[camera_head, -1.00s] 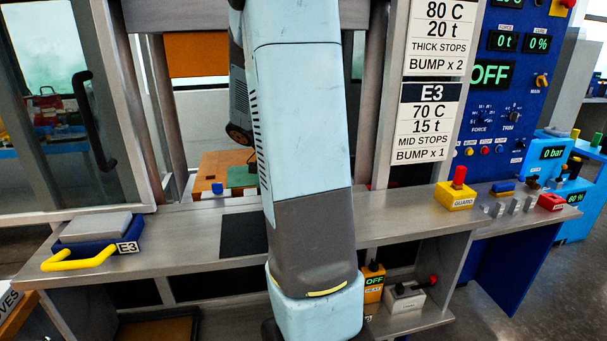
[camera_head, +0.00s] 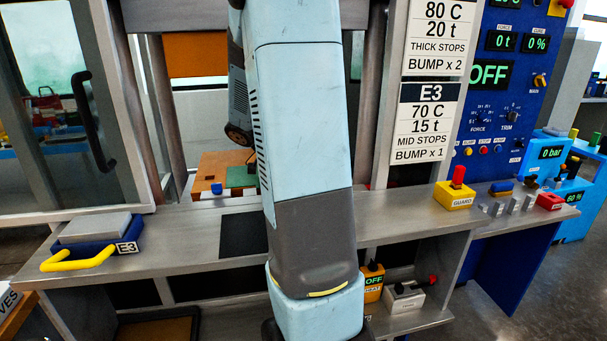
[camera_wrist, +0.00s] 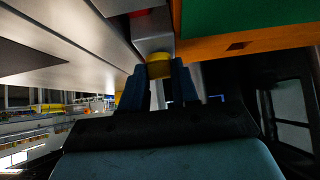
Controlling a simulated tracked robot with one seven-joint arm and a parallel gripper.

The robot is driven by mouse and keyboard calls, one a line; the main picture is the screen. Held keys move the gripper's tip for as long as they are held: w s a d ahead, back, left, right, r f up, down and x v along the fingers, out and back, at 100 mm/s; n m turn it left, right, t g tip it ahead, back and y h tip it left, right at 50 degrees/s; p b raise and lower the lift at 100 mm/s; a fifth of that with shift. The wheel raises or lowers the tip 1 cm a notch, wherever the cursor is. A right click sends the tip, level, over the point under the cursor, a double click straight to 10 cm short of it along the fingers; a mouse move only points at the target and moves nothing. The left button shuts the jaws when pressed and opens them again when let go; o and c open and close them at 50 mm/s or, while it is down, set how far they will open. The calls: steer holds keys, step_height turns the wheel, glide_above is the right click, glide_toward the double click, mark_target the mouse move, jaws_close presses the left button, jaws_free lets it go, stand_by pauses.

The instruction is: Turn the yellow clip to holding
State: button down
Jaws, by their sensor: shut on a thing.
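In the wrist view, my gripper (camera_wrist: 157,88) has its two dark blue fingers on either side of the yellow clip (camera_wrist: 159,66). The fingers are shut on it, and only its rounded yellow end shows between the tips. A grey metal block lies just beyond the clip. In the head view, my arm stands in front, so the gripper and the clip are hidden there. I cannot read which setting the clip is at.
An orange block with a green plate (camera_wrist: 255,15) is close on the wrist view's right. A red part (camera_wrist: 140,13) sits near the top. In the head view, a blue tray marked E3 (camera_head: 94,245) and a yellow guard switch (camera_head: 455,196) stand on the grey bench (camera_head: 400,227).

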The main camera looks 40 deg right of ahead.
steer(key=shift+n+t, duration=0.3)
steer(key=shift+n, duration=0.1)
steer(key=n+t+h, duration=0.1)
steer(key=n+t, duration=0.2)
steer(key=shift+s+r+n, duration=0.1)
steer(key=shift+s+n, duration=0.05)
steer(key=shift+n, duration=0.25)
steer(key=n+t, duration=0.1)
steer(key=n, duration=0.1)
steer(key=n+t, duration=0.2)
steer(key=shift+s+n, duration=0.2)
steer(key=shift+n, duration=0.1)
steer(key=n+t+y, duration=0.2)
steer(key=n+t, duration=0.2)
steer(key=n, duration=0.1)
steer(key=shift+s+d, duration=0.1)
steer(key=shift+s, duration=0.05)
steer(key=shift+n, duration=0.5)
steer(key=shift+s+d+n+t+y, duration=0.1)
steer(key=shift+s+n+t+y, duration=0.1)
steer(key=shift+n+t+y, duration=0.95)
steer(key=c, duration=0.8)
jaws_free()
steer(key=shift+n+g, duration=0.25)
steer(key=shift+n, duration=0.1)
steer(key=shift+c, duration=0.2)
steer(key=shift+s+d, duration=0.15)
